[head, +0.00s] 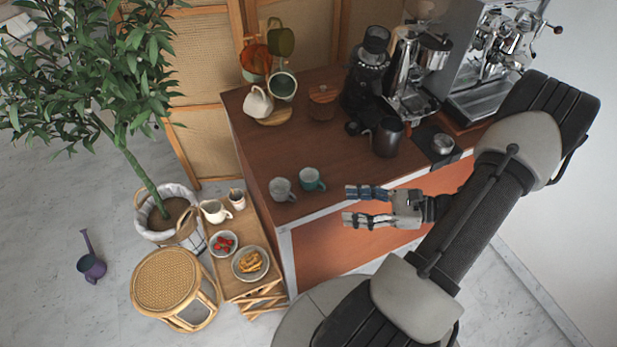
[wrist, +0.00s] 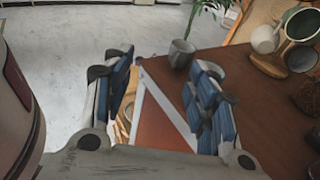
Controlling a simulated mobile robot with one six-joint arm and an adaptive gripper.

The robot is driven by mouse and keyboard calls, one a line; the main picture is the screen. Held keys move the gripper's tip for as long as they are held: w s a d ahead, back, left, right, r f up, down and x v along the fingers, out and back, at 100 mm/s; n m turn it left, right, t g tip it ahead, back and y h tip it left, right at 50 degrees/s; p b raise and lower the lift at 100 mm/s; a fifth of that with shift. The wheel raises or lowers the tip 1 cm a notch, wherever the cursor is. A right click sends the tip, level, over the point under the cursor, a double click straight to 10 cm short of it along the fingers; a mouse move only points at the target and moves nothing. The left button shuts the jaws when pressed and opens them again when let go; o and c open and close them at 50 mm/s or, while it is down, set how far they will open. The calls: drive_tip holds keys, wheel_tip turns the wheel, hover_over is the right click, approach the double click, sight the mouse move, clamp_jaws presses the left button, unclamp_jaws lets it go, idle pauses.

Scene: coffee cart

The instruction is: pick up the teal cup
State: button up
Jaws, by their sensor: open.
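The teal cup (head: 311,180) stands upright on the brown counter (head: 340,140), close to its front edge. A grey cup (head: 281,190) stands just left of it, nearer the corner. My gripper (head: 348,206) is open and empty, to the right of the teal cup and apart from it, over the front edge. In the wrist view the open fingers (wrist: 160,68) show the grey cup (wrist: 181,53) beyond them.
A mug tree (head: 272,119) with several mugs, a grinder (head: 367,78), a dark pitcher (head: 388,137) and an espresso machine (head: 497,50) stand further back. A low wooden stand (head: 225,280) with bowls is left of the counter. The counter behind the teal cup is clear.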

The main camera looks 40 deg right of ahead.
drive_tip(key=s+d+f+m+t+h, duration=0.3)
drive_tip(key=d+f+m+t+h, duration=0.2)
drive_tip(key=d+m, duration=0.15)
drive_tip(key=b, duration=0.1)
approach(324, 186)
drive_tip(key=x, duration=0.5)
drive_tip(key=shift+m, duration=0.25)
drive_tip(key=shift+b+x, duration=0.75)
drive_tip(key=shift+x, duration=1.9)
drive_tip(key=shift+d, duration=0.1)
drive_tip(key=shift+c, duration=0.3)
clamp_jaws()
